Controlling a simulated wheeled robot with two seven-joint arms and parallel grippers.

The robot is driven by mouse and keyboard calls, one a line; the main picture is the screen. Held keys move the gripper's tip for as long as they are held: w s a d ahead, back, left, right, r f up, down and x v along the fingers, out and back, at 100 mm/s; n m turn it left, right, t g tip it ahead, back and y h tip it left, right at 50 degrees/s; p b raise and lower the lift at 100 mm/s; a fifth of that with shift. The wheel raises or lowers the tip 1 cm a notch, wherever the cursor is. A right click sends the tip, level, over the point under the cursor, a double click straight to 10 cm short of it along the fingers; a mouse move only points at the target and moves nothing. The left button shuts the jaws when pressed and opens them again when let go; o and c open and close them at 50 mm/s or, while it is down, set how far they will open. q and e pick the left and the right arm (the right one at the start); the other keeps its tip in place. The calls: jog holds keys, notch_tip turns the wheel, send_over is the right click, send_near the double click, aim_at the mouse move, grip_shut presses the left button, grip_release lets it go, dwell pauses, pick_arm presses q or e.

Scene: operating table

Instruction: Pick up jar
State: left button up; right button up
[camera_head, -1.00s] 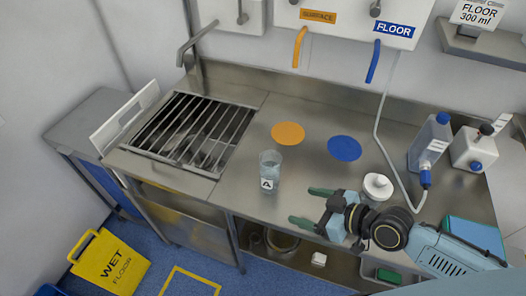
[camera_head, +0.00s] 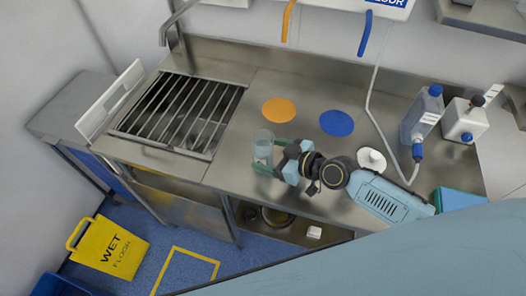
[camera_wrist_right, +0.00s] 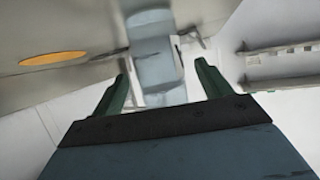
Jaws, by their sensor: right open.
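The jar (camera_head: 263,146) is a clear, see-through container standing upright on the steel counter, just left of and in front of the orange disc. My right gripper (camera_head: 271,157) is open at the jar, with one green finger crossing in front of its lower part and the other at its right side. In the right wrist view the jar (camera_wrist_right: 153,55) shows ahead, between the lines of the two open green fingers (camera_wrist_right: 160,82). I cannot tell whether either finger touches it. The jar's label is hidden in the head view. My left gripper is not in view.
An orange disc (camera_head: 279,110) and a blue disc (camera_head: 336,123) lie flat behind the jar. A barred sink (camera_head: 180,115) is to the left. The counter's front edge is close.

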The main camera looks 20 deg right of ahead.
jog(key=shift+x, duration=1.5)
jog(key=c, duration=1)
jog(key=shift+c, duration=0.4)
jog(key=shift+r, duration=0.2)
